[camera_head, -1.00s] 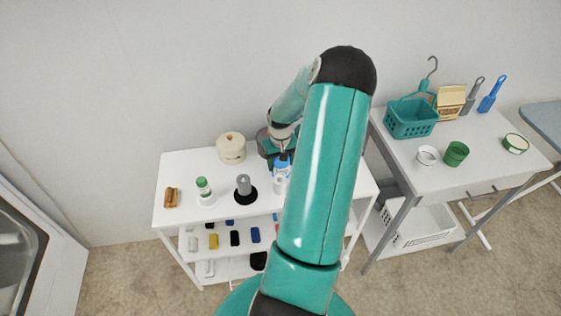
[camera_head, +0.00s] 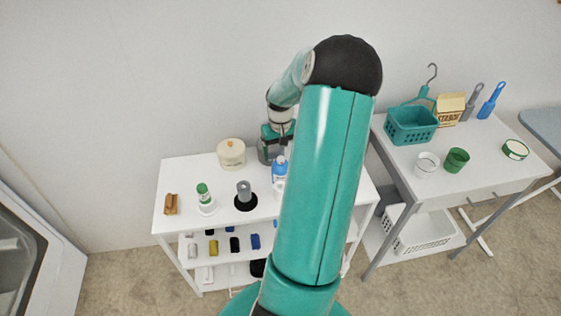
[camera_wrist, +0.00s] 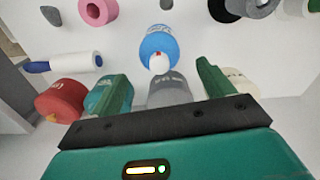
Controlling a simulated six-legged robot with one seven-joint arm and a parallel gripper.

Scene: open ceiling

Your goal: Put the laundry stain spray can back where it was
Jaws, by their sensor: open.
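A blue can with a white cap (camera_head: 280,170), which looks like the spray can, stands upright near the back of the white cart top (camera_head: 178,180), right of centre. In the wrist view the blue can (camera_wrist: 158,42) is seen from above, beyond my fingertips and apart from them. My gripper (camera_wrist: 162,75) is open and empty, above the back of the cart. In the head view it is partly hidden by my arm. A grey lettered container (camera_wrist: 170,90) and a teal one (camera_wrist: 108,98) show behind or between the fingers.
A cream jar (camera_head: 231,154), a grey can (camera_head: 244,189) on a black disc, a green-capped white bottle (camera_head: 204,194) and a brown brush (camera_head: 171,204) share the cart top. A second table with a teal basket (camera_head: 411,125) stands right. My arm hides the cart's right part.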

